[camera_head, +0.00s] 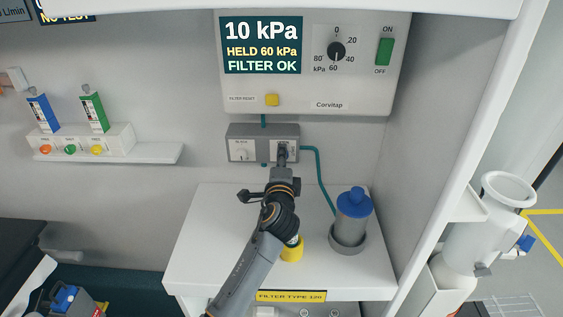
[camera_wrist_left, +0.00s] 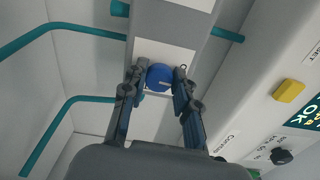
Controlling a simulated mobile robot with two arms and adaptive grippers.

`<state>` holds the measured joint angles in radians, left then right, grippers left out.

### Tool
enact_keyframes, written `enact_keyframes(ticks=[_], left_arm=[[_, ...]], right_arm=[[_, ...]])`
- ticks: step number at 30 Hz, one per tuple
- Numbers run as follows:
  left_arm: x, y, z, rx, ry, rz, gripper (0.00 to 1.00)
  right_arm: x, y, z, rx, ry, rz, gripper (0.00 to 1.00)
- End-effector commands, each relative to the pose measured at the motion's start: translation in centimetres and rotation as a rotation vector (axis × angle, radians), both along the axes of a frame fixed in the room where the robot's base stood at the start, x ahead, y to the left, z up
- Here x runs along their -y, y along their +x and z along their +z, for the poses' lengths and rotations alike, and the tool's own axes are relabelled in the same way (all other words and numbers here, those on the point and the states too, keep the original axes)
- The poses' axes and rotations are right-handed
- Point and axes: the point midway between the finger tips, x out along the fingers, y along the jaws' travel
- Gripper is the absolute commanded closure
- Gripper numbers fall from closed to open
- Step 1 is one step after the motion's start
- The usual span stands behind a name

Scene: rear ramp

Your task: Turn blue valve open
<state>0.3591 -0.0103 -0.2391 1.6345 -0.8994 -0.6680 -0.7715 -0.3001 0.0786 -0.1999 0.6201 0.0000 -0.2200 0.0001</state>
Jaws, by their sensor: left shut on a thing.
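The blue valve (camera_wrist_left: 160,77) is a small round knob with a pale pointer line, on a white plate of the grey valve box (camera_head: 234,131). In the head view my left gripper (camera_head: 283,155) reaches the right half of this box and hides the blue valve. In the left wrist view the fingers of my left gripper (camera_wrist_left: 159,80) are on both sides of the knob, shut on it. A white knob (camera_head: 241,152) labelled black sits on the box's left half. My right gripper is not in view.
The suction unit (camera_head: 410,30) above reads 10 kPa, held 60 kPa, filter OK. A teal hose (camera_head: 321,180) runs down beside a blue-lidded canister (camera_head: 354,215) on the white shelf (camera_head: 200,240). A small rack (camera_head: 120,138) with blue and green items is at left.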

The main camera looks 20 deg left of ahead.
Motion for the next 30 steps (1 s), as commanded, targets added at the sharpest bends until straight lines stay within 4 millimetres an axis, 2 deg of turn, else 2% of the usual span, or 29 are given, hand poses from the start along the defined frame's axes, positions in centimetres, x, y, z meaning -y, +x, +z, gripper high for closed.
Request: enact_keyframes(ticks=[20,21,24,30], left_arm=[[-0.04,0.01,-0.04,0.017,-0.063,0.001,1.00],[-0.04,0.01,-0.04,0.017,-0.063,0.001,0.67],[-0.03,0.00,-0.04,0.017,-0.063,0.001,0.49],[-0.01,0.01,-0.04,0.017,-0.063,0.000,0.49]], right_arm=[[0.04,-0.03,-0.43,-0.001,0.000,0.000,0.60],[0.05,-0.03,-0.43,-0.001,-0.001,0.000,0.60],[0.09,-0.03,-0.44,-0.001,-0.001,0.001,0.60],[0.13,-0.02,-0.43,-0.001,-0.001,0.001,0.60]])
